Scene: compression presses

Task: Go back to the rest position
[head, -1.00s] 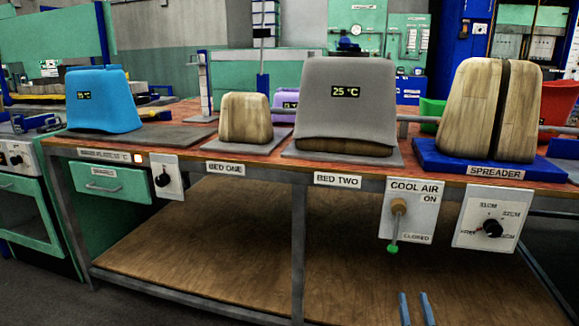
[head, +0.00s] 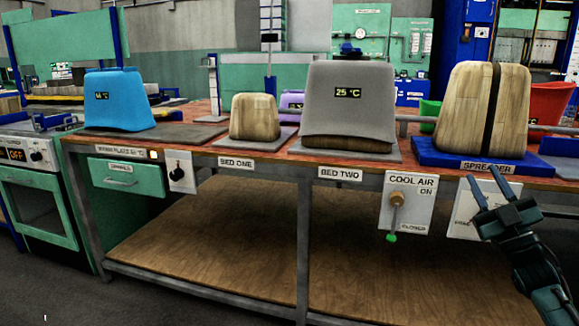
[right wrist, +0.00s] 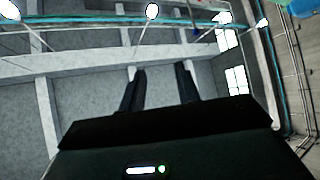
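My right gripper (head: 484,178) is raised in front of the bench at the right in the head view. It covers part of the spreader's dial plate. In the right wrist view its two fingers (right wrist: 160,72) stand apart with nothing between them, pointing toward the ceiling and upper walls. My left gripper is not in view. On the bench are a blue press cover (head: 118,100), a small wooden form (head: 254,117), a grey cover (head: 348,100) over a wooden form on bed two, and a split wooden form (head: 484,110) on the blue spreader base (head: 430,158).
The bench (head: 300,158) runs across the view with an open lower shelf (head: 240,250). A cool air lever (head: 395,215) hangs below its front edge. A green oven (head: 40,200) stands at the left. The floor before the bench looks clear.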

